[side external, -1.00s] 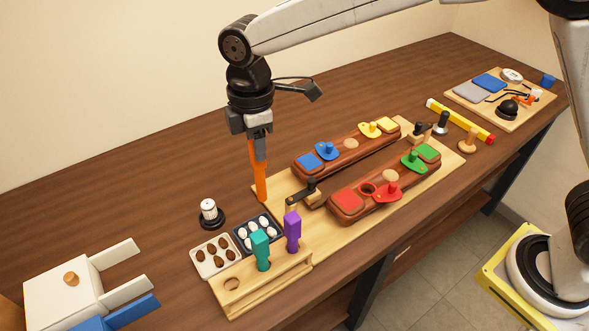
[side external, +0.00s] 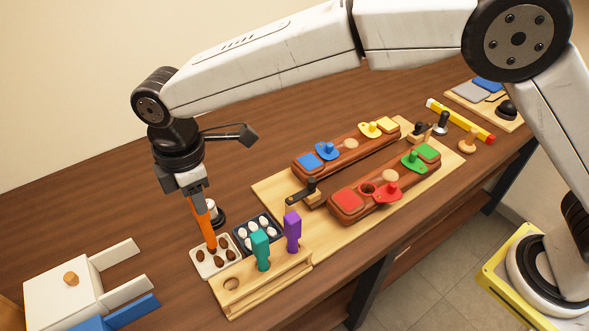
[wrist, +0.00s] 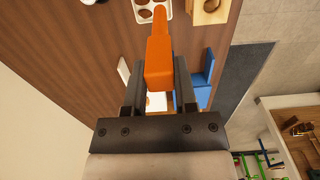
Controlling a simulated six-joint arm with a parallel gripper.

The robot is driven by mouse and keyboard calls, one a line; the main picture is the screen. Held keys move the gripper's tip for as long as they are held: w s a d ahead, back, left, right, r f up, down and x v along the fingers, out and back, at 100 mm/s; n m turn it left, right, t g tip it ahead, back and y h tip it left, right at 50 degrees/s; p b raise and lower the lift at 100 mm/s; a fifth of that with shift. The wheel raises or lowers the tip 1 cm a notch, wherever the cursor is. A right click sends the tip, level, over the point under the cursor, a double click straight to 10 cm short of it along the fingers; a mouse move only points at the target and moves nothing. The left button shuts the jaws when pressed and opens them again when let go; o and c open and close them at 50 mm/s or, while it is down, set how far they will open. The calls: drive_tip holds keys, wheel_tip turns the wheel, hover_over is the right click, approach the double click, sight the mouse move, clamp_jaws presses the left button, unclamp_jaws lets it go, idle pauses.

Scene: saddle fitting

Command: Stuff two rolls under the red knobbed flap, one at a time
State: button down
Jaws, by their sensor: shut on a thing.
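My gripper (side external: 196,190) is shut on an orange tool (side external: 204,222), which points down and slightly right. Its tip is at the cream tray (side external: 197,270) of brown pieces (side external: 231,255), perhaps the rolls; I cannot tell whether it touches one. The tool also shows between the fingers in the wrist view (wrist: 159,60). A dark tray (side external: 262,216) beside it holds white pieces (side external: 247,233). The red knobbed flap (side external: 388,192) lies on the front brown saddle block (side external: 407,186), turned aside from an open round hole (side external: 367,188). A red pad (side external: 347,202) is left of the hole.
A wooden rack (side external: 236,297) holds a teal tool (side external: 260,250) and a purple tool (side external: 292,232), with one empty hole. A white-topped round item (side external: 211,208) stands close behind the orange tool. A white box (side external: 62,290) is at the left.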

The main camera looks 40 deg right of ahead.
sight(205, 222)
drive_tip(key=shift+f, duration=3.45)
idle(1.6)
drive_tip(key=shift+r, duration=3.65)
